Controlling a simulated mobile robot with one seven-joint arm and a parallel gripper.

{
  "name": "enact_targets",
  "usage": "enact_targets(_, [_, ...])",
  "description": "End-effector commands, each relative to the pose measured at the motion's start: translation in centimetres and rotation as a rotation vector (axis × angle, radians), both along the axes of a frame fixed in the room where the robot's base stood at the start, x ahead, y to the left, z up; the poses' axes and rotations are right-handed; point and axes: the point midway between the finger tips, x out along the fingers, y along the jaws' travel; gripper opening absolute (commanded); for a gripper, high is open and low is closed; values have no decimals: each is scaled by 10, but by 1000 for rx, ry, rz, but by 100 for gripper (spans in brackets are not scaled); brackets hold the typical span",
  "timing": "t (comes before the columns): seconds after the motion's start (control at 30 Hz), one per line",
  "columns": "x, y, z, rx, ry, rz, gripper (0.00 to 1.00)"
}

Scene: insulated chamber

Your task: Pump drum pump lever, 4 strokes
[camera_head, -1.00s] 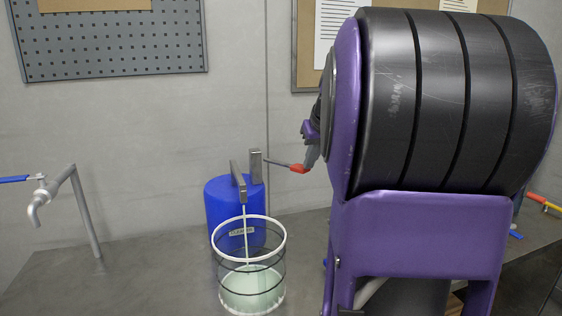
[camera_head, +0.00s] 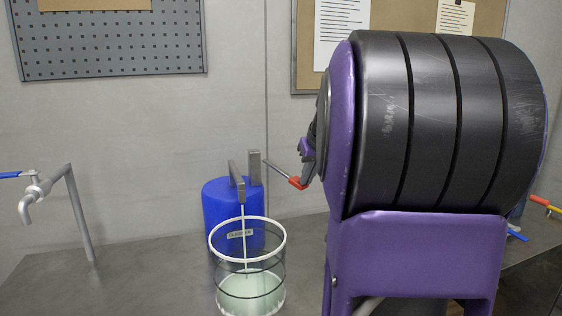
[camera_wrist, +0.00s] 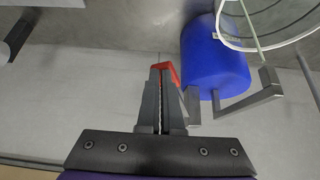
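The blue drum pump (camera_head: 222,205) stands on the bench against the wall, with a grey post on top. Its lever runs right from the post to a red grip (camera_head: 297,184), tilted down toward the grip. My gripper (camera_head: 303,174) is at the red grip, partly hidden by my arm. In the wrist view my gripper's fingers (camera_wrist: 162,78) are together, and the red grip (camera_wrist: 173,72) shows at their tips and right side. It touches or nearly touches the fingers; I cannot tell if any of it is between them. A pale stream falls from the spout (camera_head: 237,180).
A clear container (camera_head: 284,240) with a white rim stands in front of the drum, holding pale green liquid. A tap (camera_head: 35,193) with a blue handle is at left. The bench between them is clear. Coloured-handled items (camera_head: 540,201) lie at right.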

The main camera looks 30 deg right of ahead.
Motion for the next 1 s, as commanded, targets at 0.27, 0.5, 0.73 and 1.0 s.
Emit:
enact_targets(0.27, [-2,-1,-3,2,6,-2,0])
enact_targets(0.5, [-1,-1,13,2,5,-2,0])
enact_targets(0.73, [-1,-1,32,1,3,-2,0])
enact_targets(1.0, [-1,-1,54,1,3,-1,0])
